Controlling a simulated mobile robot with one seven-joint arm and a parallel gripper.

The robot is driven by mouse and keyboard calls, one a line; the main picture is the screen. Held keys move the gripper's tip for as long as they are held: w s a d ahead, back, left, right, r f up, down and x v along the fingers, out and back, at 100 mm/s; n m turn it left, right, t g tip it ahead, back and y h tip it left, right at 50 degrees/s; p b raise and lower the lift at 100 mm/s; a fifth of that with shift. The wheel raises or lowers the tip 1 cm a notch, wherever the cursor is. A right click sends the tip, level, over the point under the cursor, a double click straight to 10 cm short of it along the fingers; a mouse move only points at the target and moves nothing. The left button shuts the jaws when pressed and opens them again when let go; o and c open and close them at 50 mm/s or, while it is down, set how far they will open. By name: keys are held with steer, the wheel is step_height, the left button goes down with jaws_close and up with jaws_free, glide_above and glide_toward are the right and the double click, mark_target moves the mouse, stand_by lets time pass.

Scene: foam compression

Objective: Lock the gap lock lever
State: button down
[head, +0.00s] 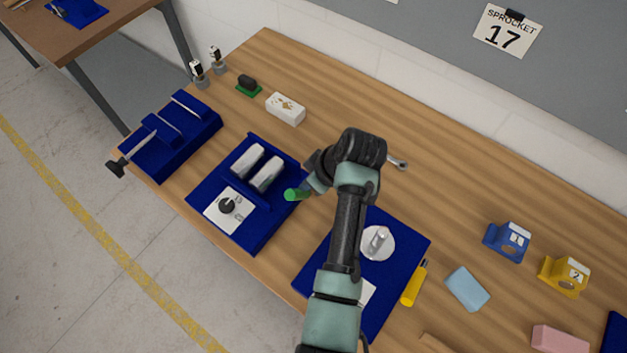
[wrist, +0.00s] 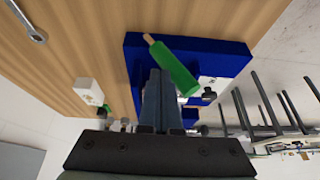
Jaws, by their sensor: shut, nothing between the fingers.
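A blue fixture (head: 208,183) in the head view carries two pale rounded blocks (head: 267,174) and a white plate with a black knob (head: 227,206). A green handle (head: 296,194) shows at its right side, partly behind my arm. In the wrist view this green handle (wrist: 175,68) has a tan end and lies across the blue fixture (wrist: 135,48), just beyond my fingertips. My gripper (wrist: 158,74) is shut and empty, close to the handle; I cannot tell if they touch. No part is clearly identifiable as the gap lock lever. In the head view my arm hides the fingers.
Another blue fixture (head: 312,270) with a white disc (head: 378,243) lies under my arm. A yellow cylinder (head: 413,284), a light blue pad (head: 467,289) and a wrench (head: 398,163) lie to the right. A third blue fixture (head: 185,150) is at left. The back right of the wooden table is clear.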

mark_target(298, 198)
steer(key=s+a+f+t, duration=0.1)
steer(key=s+a+t+h, duration=0.1)
steer(key=shift+s+f+n+h, duration=0.3)
steer(key=shift+f+n, duration=0.05)
steer(key=shift+n, duration=0.05)
steer(key=shift+s+a+f+n+t+h+b, duration=0.3)
steer(key=shift+s+a+f+t+h+b, duration=0.45)
steer(key=shift+s+f+t, duration=0.4)
steer(key=shift+a, duration=0.1)
